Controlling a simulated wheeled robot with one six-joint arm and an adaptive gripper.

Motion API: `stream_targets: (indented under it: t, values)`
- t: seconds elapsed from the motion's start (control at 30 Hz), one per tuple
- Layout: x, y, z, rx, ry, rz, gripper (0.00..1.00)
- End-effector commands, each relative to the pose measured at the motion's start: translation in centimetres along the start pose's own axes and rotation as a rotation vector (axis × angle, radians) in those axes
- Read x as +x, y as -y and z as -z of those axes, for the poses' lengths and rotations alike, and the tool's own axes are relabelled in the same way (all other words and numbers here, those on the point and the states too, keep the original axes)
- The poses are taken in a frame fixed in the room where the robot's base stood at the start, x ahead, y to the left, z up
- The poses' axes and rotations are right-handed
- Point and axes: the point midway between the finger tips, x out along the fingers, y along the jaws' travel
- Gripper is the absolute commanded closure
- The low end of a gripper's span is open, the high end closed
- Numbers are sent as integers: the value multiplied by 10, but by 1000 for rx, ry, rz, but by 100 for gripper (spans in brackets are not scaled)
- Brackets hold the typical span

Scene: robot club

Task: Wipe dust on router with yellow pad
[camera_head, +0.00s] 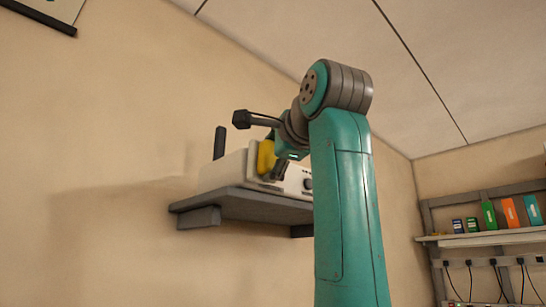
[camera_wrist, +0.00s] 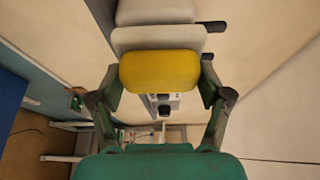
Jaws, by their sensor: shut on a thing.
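The yellow pad (camera_head: 266,157) is held in my gripper (camera_head: 277,163) at the router's front in the head view. In the wrist view the yellow pad (camera_wrist: 160,71) sits between the two fingers of my gripper (camera_wrist: 160,88), which is shut on it. The white router (camera_head: 222,172) rests on a grey wall shelf (camera_head: 240,203), with a dark upright antenna at its left. In the wrist view pale casing, likely the router (camera_wrist: 158,38), shows just beyond the pad. I cannot tell whether the pad touches it. No dust is clear in either view.
A rack shelf (camera_head: 490,238) with several coloured boxes stands at the far right, with cables hanging below it. A framed picture (camera_head: 45,12) hangs at the upper left. The wall left of the router's shelf is bare.

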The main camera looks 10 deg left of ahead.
Motion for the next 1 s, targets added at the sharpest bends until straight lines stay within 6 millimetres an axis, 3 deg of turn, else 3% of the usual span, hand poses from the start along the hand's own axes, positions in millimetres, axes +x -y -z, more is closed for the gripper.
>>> stream_targets:
  t: [1.0]
  values:
    - [12,0,-5,1,0,0,51]
